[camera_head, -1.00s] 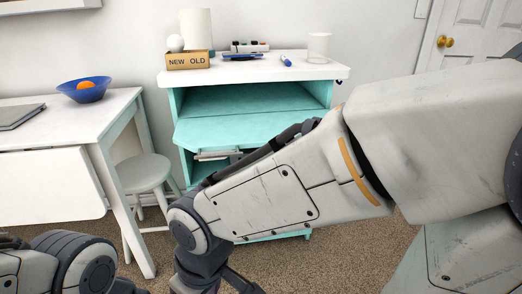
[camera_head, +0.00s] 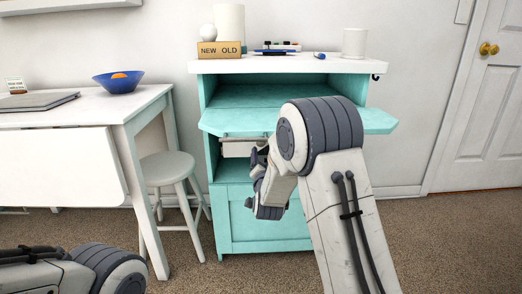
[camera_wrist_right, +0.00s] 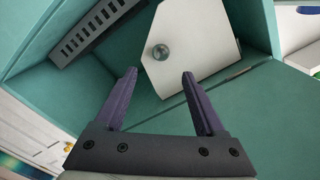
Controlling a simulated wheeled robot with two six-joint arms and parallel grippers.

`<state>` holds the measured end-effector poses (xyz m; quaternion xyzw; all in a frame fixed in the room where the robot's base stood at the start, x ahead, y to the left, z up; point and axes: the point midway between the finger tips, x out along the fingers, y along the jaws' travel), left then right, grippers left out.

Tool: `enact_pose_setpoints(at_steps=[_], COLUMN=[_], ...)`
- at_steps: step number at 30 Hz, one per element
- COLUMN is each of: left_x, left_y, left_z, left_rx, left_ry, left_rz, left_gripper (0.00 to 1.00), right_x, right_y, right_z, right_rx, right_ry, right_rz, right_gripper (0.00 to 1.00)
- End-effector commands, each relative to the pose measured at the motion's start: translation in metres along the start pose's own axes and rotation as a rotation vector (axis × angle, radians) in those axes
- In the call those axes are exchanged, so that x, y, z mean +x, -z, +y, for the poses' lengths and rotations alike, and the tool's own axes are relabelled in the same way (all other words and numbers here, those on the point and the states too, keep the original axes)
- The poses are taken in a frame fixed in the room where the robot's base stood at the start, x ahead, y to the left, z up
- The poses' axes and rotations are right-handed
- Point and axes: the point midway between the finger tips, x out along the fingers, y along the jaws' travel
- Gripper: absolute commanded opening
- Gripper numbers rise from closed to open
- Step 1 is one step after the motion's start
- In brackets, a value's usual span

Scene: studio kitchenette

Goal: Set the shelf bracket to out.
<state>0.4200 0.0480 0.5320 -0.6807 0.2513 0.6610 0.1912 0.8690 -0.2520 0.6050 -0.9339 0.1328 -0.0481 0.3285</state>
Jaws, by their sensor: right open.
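A turquoise cabinet (camera_head: 265,215) has a turquoise leaf (camera_head: 375,122) standing out below its white top. Under the leaf a pale panel (camera_head: 238,148) shows, partly hidden by my right arm; I take it to be the shelf bracket.
A white table (camera_head: 70,112) with a blue bowl (camera_head: 118,83) stands at left, with a stool (camera_head: 168,168) beside it. A dark slotted grille (camera_wrist_right: 90,28) is near the plate in the wrist view. My left arm is at lower left. Carpet right of the cabinet is free.

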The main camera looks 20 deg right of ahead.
Motion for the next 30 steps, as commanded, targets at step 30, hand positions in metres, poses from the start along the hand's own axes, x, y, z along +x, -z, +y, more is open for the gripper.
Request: enact_pose_setpoints(at_steps=[30], left_x=[0.033], left_y=[-0.002], left_z=[-0.002], left_rx=[0.000], left_ry=[0.000], left_rz=[0.000], left_gripper=[0.50], right_x=[0.095], right_y=[-0.001], right_z=[-0.001], right_rx=[-0.003], right_ry=[0.001], right_rz=[-0.004], right_gripper=[0.64])
